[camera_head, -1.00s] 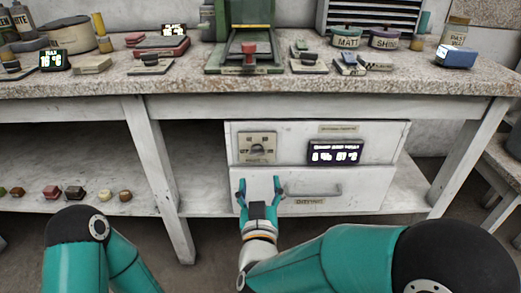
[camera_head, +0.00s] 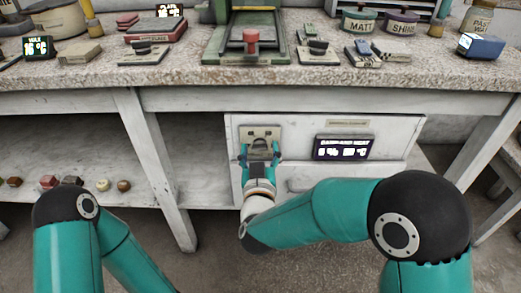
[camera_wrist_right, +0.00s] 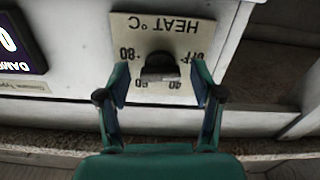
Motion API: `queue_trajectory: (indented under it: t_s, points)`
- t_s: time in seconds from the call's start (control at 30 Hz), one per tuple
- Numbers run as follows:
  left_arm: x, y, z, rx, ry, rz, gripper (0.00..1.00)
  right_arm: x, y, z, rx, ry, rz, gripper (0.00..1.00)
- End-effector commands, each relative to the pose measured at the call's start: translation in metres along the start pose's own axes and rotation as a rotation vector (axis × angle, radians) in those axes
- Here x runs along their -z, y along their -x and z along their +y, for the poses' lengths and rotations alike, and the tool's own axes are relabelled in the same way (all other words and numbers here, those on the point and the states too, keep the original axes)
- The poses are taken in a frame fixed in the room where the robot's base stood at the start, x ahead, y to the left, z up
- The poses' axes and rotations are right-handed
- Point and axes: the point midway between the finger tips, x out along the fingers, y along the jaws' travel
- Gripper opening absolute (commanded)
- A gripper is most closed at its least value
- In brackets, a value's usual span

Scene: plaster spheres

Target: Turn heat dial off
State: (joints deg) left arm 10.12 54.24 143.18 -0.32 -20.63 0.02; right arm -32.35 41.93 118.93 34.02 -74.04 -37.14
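The heat dial is a dark knob (camera_wrist_right: 160,66) on a pale plate marked HEAT °C (camera_wrist_right: 192,24), upside down in the right wrist view. The plate carries OFF and several numbers; where the knob points is unclear. In the head view the plate (camera_head: 260,132) is on the white cabinet's upper left front, its knob partly hidden by my gripper. My right gripper (camera_head: 260,152) is in front of it; in the right wrist view the gripper (camera_wrist_right: 160,76) is open, one finger on each side of the knob, with gaps showing. My left gripper is out of view.
A lit display (camera_head: 343,147) is right of the dial plate. A drawer handle (camera_head: 313,185) lies below, partly behind my right arm. The speckled worktop (camera_head: 200,80) overhangs above, and a white bench leg (camera_head: 155,165) stands to the left.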

Motion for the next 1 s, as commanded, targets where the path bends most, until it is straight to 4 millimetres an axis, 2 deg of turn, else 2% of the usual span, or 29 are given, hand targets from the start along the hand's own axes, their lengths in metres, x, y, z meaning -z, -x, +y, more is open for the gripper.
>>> queue_trajectory:
  t_s: [0.03, 0.3, 0.33, 0.37, 0.7, 0.93, 0.97, 1.0]
  points:
    - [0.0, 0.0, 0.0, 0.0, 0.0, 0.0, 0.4, -0.0001, 0.0001, -0.0001, 0.0, 0.0, 0.0, 0.57]
    - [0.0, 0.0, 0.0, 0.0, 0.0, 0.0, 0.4, 0.0, 0.0002, -0.0004, 0.001, 0.0, 0.0, 0.12]
    - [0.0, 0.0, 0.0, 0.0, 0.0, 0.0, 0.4, 0.0, 0.0002, -0.0004, 0.001, 0.0, 0.0, 0.07]
    - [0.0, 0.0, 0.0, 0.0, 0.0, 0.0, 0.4, 0.0, 0.0002, -0.0005, 0.001, 0.0, 0.0, 0.06]
    - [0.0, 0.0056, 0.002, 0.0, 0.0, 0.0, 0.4, 0.0, 0.0002, -0.0014, 0.002, 0.163, -0.001, 0.06]
    - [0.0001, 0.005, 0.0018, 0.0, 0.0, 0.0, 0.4, -0.0005, 0.0004, -0.002, 0.003, 0.166, -0.001, 0.06]
    - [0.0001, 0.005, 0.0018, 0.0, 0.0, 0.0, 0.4, -0.0005, 0.0004, -0.002, 0.003, 0.166, -0.001, 0.45]
    - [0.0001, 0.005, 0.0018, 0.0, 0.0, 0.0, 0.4, -0.0005, 0.0004, -0.0021, 0.003, 0.166, -0.001, 0.51]
